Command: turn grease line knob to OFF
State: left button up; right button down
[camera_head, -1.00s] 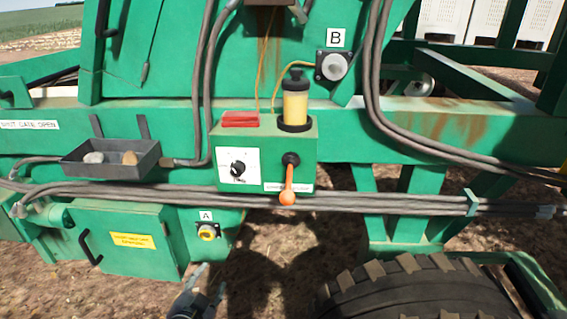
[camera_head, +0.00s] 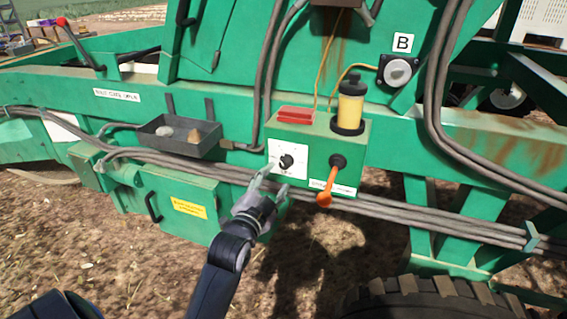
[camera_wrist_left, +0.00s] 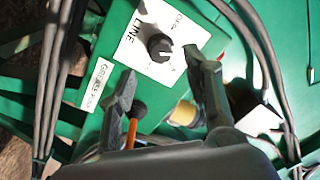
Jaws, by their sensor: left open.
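The knob (camera_head: 287,161) is small, round and black, on a white plate (camera_head: 276,152) on the front of a green box. In the left wrist view the knob (camera_wrist_left: 159,45) has a white mark on its lower right side, and the plate reads LINE; its other lettering is hard to read. My left gripper (camera_head: 272,180) is open, just below and left of the knob in the head view. In the wrist view the open fingers (camera_wrist_left: 160,66) stand on either side below the knob, with nothing between them. My right gripper is not in view.
An orange-handled lever (camera_head: 326,193) hangs right of the plate. A yellow reservoir (camera_head: 350,106) and a red block (camera_head: 295,115) sit on the green box (camera_head: 318,140). Grey hoses (camera_head: 390,210) run below it. A black tray (camera_head: 178,138) with stones is left.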

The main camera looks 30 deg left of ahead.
aim_at(284, 166)
pick_arm(q)
jog(key=p+x, duration=0.1)
jog(key=x, duration=0.6)
jog(key=shift+s, duration=0.1)
jog(key=shift+c, duration=0.6)
grip_shut()
